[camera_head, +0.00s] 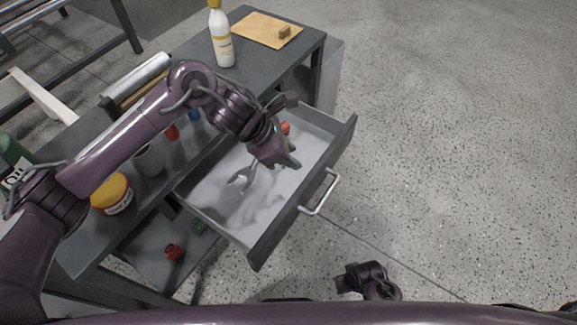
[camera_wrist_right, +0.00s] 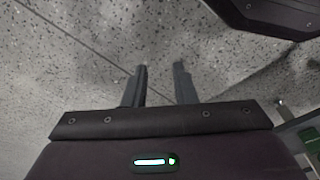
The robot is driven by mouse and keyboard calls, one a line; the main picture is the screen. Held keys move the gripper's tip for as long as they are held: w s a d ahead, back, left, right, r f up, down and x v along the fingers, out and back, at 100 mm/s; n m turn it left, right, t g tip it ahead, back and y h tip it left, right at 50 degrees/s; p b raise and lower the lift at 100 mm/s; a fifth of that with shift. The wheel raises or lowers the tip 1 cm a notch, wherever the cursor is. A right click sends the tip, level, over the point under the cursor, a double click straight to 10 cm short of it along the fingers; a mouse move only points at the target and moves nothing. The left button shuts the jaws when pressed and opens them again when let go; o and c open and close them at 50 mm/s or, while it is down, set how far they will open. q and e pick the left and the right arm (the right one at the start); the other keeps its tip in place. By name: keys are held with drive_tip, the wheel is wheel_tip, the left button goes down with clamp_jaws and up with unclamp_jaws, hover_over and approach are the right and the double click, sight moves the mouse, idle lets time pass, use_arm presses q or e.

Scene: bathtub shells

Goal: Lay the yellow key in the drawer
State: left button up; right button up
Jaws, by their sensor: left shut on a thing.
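The drawer (camera_head: 220,207) is pulled out of the grey workbench, its front with a metal handle (camera_head: 320,192) facing right. My left gripper (camera_head: 287,163) is over the drawer, low and near its front wall. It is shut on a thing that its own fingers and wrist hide. I cannot make out the yellow key anywhere. A grey wrench-like tool (camera_head: 243,178) lies on the drawer floor. A small red-orange thing (camera_head: 285,128) shows behind my left gripper. My right gripper (camera_wrist_right: 159,88) is open and empty above the floor, away from the drawer.
On the workbench stand a white bottle (camera_head: 222,40), a wooden board (camera_head: 265,30) with a block, a foil roll (camera_head: 138,75), a grey mug (camera_head: 149,160) and a yellow-lidded jar (camera_head: 112,194). A red thing (camera_head: 174,253) lies on the lower shelf. Open floor lies to the right.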

use_arm(q)
wheel_tip(320, 180, down, 5)
drive_tip(key=shift+f, duration=0.3)
drive_tip(key=o, duration=1)
use_arm(e)
drive_tip(key=shift+w+a+r, duration=0.1)
drive_tip(key=shift+a+r, duration=0.15)
drive_tip(key=shift+r, duration=0.6)
use_arm(q)
drive_tip(key=shift+r, duration=0.15)
drive_tip(key=v, duration=1.1)
drive_tip(key=shift+a+r, duration=0.25)
drive_tip(key=shift+r, duration=0.05)
use_arm(e)
drive_tip(key=shift+d+f, duration=0.3)
drive_tip(key=shift+f, duration=0.55)
